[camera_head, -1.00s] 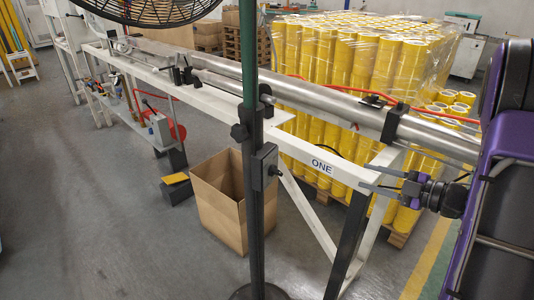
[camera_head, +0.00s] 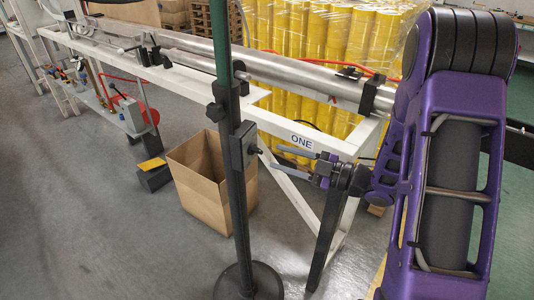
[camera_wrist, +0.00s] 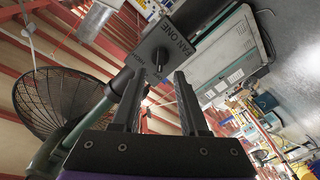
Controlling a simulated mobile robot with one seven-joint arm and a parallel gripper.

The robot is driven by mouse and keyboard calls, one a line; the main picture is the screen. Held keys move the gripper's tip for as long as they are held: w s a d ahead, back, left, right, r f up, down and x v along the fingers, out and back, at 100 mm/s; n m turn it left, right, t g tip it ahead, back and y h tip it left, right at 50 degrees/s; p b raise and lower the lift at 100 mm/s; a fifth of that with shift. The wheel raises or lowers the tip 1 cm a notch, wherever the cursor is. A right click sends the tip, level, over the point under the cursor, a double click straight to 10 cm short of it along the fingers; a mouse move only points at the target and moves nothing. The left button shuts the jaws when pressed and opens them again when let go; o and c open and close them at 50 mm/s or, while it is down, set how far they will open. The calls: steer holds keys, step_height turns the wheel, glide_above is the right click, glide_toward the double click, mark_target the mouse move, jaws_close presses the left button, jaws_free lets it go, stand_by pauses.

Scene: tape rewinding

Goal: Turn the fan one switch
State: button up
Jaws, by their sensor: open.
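The fan one switch is a dark box (camera_head: 238,148) on the green and black pole in the head view, with a small knob (camera_head: 254,150) on its right side. In the wrist view the box face (camera_wrist: 182,28) reads "FAN ONE", and its black knob (camera_wrist: 161,57) shows just beyond the fingertips. My gripper (camera_head: 278,161) is just right of the knob in the head view, pointing left at it. In the wrist view its two fingers (camera_wrist: 159,72) stand apart with the knob roughly between their tips. I cannot tell whether they touch it.
The pole stands on a round black base (camera_head: 248,282). The black fan cage (camera_wrist: 68,100) is left in the wrist view. A white frame marked "ONE" (camera_head: 301,140), an open cardboard box (camera_head: 200,190) and yellow rolls (camera_head: 345,45) stand behind.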

mark_target(261, 151)
steer(key=x, duration=0.4)
steer(key=shift+w+a, duration=0.25)
steer(key=shift+a, duration=0.1)
jaws_close()
